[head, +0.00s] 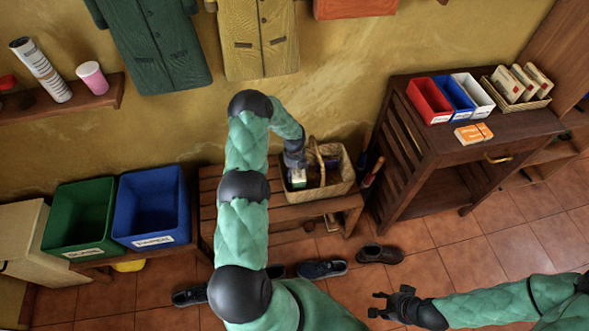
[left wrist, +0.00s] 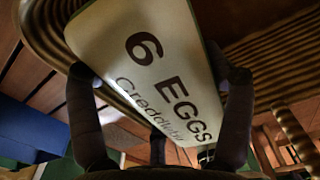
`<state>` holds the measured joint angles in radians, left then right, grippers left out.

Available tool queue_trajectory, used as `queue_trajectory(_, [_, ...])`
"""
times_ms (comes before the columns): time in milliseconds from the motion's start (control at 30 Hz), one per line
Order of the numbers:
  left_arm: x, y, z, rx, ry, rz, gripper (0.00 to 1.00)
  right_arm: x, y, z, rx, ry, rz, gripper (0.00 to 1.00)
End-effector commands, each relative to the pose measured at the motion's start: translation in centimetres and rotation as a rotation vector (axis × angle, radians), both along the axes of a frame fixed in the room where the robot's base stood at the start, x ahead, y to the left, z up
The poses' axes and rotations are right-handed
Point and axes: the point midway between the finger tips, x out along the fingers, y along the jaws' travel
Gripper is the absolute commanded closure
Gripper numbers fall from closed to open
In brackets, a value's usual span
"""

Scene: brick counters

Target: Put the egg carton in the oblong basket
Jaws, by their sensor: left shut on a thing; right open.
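The egg carton (left wrist: 150,65), a pale box marked "6 EGGS", is between the fingers of my left gripper (left wrist: 160,130) in the left wrist view. In the head view my left gripper (head: 296,163) reaches down at the handled wicker basket (head: 340,188) on the bench; only a small part of the carton (head: 298,178) shows there. Wicker weave surrounds the carton in the wrist view. A low oblong basket (head: 521,106) with several pale boxes stands on the dark cabinet at right. My right gripper (head: 385,305) is open and empty above the floor.
Red (head: 429,100), blue (head: 455,95) and white (head: 474,95) bins stand left of the oblong basket. Orange packets (head: 473,134) lie on the cabinet top. Green (head: 80,217) and blue (head: 153,207) crates stand at left. Shoes (head: 321,269) lie before the bench.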

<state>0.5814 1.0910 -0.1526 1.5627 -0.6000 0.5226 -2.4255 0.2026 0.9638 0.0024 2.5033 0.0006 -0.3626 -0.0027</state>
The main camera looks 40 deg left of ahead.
Motion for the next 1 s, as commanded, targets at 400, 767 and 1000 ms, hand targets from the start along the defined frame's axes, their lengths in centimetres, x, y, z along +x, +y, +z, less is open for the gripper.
queue_trajectory(400, [0.0,0.0,-3.9,-0.001,0.001,0.000,0.52,0.0,0.0,-2.6,0.000,0.000,0.000,0.53])
queue_trajectory(767, [0.0,0.0,-6.5,0.000,0.000,0.000,0.52,0.0,0.0,-4.3,0.000,0.000,0.000,0.53])
queue_trajectory(1000, [0.0,0.0,-7.1,0.001,-0.001,0.001,0.52,0.0,0.0,-4.7,0.000,0.000,0.000,0.53])
